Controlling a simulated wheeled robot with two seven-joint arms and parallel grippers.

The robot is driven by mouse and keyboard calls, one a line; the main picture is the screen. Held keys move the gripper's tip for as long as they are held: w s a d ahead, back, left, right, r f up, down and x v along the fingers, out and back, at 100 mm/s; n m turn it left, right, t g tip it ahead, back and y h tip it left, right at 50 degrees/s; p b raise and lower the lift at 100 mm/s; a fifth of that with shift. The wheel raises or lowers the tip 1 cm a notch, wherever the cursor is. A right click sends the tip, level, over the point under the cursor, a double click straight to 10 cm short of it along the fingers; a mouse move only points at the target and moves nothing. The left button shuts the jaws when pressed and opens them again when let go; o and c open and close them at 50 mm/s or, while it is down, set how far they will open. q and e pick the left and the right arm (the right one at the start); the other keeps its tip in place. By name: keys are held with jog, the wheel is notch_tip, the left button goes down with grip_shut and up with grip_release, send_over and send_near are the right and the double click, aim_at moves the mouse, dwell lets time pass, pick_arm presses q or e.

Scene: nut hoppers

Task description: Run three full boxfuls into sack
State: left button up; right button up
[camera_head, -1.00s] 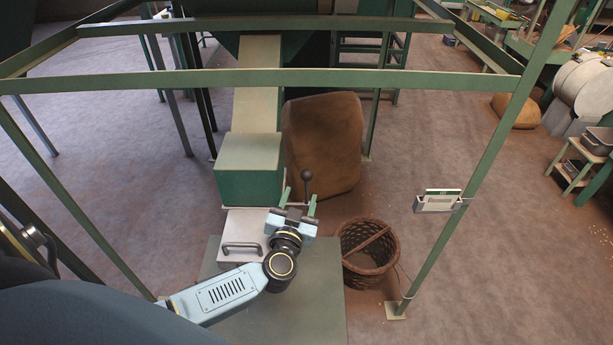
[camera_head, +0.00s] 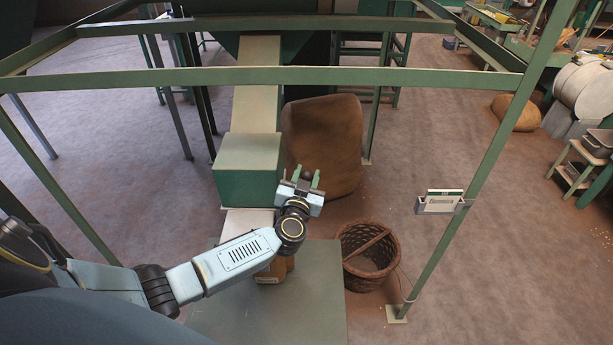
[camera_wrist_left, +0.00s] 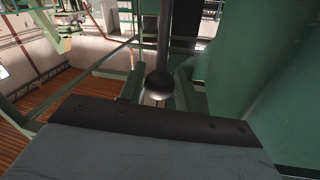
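My left gripper (camera_head: 304,179) is open, its green fingers on either side of a dark lever knob (camera_head: 307,175). In the left wrist view the knob (camera_wrist_left: 158,85) sits between the fingertips, with its dark rod (camera_wrist_left: 164,40) beyond. Small gaps seem to show beside it. A green box-shaped housing (camera_head: 247,185) stands left of the gripper, below a pale chute (camera_head: 256,105). A large brown sack (camera_head: 322,140) stands behind the gripper. My right gripper is out of view.
A wicker basket (camera_head: 356,274) stands right of the grey-green plate (camera_head: 320,310). Green frame posts and a crossbar (camera_head: 400,80) surround the spot. A card holder (camera_head: 438,203) hangs on the right post. Something brown (camera_head: 275,272) shows below my forearm.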

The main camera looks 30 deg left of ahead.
pick_arm(q)
grip_shut()
jog(key=shift+f, duration=0.1)
